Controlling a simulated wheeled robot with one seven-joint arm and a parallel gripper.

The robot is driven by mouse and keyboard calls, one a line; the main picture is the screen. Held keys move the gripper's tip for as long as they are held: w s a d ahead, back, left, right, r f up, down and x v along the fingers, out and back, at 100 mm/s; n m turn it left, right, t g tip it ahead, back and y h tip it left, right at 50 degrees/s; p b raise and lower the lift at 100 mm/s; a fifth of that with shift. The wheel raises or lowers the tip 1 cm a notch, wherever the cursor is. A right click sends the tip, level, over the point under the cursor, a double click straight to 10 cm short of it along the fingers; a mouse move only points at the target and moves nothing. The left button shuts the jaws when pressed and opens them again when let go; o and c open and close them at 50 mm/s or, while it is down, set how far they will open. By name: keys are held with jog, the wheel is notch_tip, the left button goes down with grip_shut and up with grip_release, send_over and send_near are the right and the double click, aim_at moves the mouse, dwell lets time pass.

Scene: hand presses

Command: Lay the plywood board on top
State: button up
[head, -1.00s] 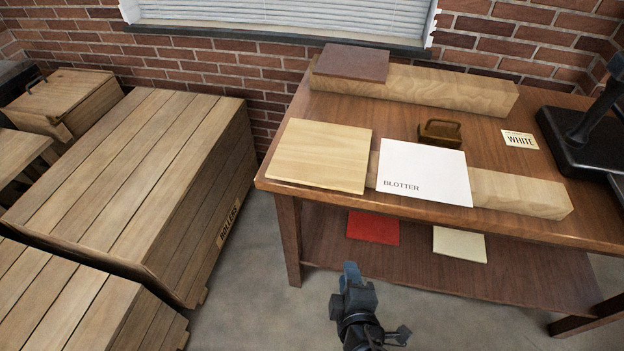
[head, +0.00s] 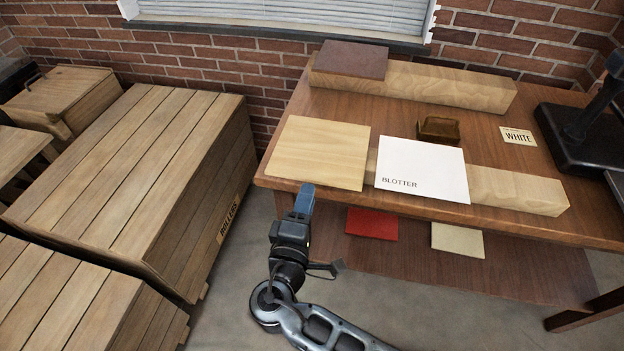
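The plywood board (head: 318,152), a pale square sheet, lies flat at the front left of the table (head: 490,142). Its right edge is beside a white sheet marked BLOTTER (head: 424,168). The blotter rests over the left part of a long wooden block (head: 518,190) and hides some of it. My gripper (head: 305,196) is in front of the table's front left edge, just below the board in the picture and apart from it. Its blue fingers show nearly edge-on, so their opening is hidden. I see nothing held in it.
A second long block (head: 440,84) at the back carries a dark brown plate (head: 350,59). A small brown piece (head: 438,129) stands behind the blotter, near a WHITE card (head: 518,137). Black equipment (head: 570,135) stands right. Red (head: 371,223) and cream (head: 457,239) squares lie below. Crates (head: 125,170) fill the left.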

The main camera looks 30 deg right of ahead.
aim_at(312, 181)
jog(key=shift+b+x, duration=0.6)
jog(key=shift+x, duration=1.85)
grip_shut()
jog(key=shift+r, duration=0.1)
notch_tip(312, 181, up, 3)
jog(key=shift+p, duration=1.1)
jog(key=shift+a, duration=0.1)
